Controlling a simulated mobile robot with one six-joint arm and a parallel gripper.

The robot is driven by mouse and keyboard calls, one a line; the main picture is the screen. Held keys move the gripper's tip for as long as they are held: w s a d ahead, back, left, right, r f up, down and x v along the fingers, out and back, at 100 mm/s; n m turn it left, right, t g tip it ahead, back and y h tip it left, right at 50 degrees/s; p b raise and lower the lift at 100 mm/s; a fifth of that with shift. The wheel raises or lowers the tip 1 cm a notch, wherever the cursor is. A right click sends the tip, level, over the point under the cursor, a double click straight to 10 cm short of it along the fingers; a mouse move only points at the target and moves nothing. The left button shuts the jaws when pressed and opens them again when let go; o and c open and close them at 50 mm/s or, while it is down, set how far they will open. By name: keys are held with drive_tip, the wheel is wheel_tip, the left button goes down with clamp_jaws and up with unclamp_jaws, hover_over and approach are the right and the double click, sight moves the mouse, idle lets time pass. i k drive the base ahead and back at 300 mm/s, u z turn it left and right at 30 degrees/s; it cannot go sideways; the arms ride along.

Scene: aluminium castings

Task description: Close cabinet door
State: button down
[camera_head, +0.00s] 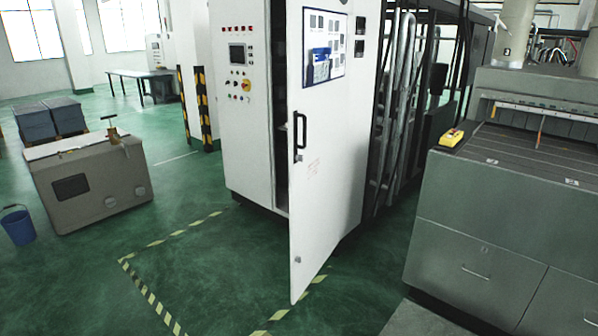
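The white cabinet (248,150) stands upright in the middle of the view, with a screen, buttons and a red knob on its front panel. Its door (331,200) is ajar and swung out toward me, with a dark gap between it and the cabinet body on the left. A black handle (299,136) sits near the door's free left edge. A blue-framed notice hangs on the upper part of the door. My gripper is not in view.
Grey machine (480,220) with drawers and a slatted top stands at the right. Beige box (88,185), blue bucket (18,226) and dark crates (50,118) are at the left. Yellow-black posts (203,110) stand behind. The taped green floor (215,275) before the cabinet is clear.

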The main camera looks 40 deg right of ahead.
sight(316, 113)
drive_tip(key=z, duration=0.1)
drive_tip(key=i, duration=0.95)
drive_tip(key=u, duration=0.05)
